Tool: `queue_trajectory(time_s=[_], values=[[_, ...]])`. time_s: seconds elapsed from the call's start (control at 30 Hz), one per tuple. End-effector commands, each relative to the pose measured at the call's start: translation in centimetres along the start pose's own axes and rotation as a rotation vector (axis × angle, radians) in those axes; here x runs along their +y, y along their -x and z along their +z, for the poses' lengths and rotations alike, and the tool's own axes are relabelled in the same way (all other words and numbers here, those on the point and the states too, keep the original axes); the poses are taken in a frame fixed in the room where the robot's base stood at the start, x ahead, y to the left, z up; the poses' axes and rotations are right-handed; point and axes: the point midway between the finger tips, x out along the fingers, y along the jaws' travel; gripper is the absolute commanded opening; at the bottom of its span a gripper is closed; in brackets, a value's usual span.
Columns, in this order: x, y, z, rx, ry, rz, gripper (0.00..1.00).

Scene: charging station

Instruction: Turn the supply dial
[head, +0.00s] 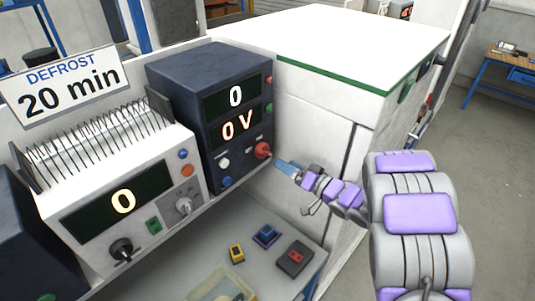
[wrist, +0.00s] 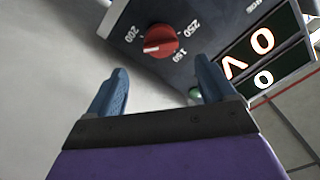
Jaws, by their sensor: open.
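The supply is a dark blue box (head: 200,93) with two displays, reading 0 and 0 V. Its red dial (head: 263,150) sits at the lower right of the front panel. The wrist view shows the red dial (wrist: 161,41) up close, with a white mark on its lower left and the labels 200, 250 and 150 around it. My gripper (head: 285,166) is just right of the dial in the head view. In the wrist view my gripper (wrist: 160,85) is open, its blue fingers apart and short of the dial, which lies ahead between them.
A white unit (head: 85,222) with a coil, a display reading 0 and knobs stands left of the supply. A DEFROST 20 min sign (head: 70,85) is above it. Small yellow, blue and dark red items (head: 295,258) lie on the shelf below. A white cabinet (head: 350,45) stands behind.

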Motion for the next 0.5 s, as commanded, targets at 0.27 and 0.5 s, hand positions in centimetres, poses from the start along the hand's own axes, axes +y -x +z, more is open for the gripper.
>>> queue_trajectory(time_s=[0.27, 0.5], values=[[-0.1, -5.5, 0.2, -0.002, -0.001, -0.004, 0.84], [0.0, -8.4, 0.1, 0.000, -0.001, -0.001, 0.84]])
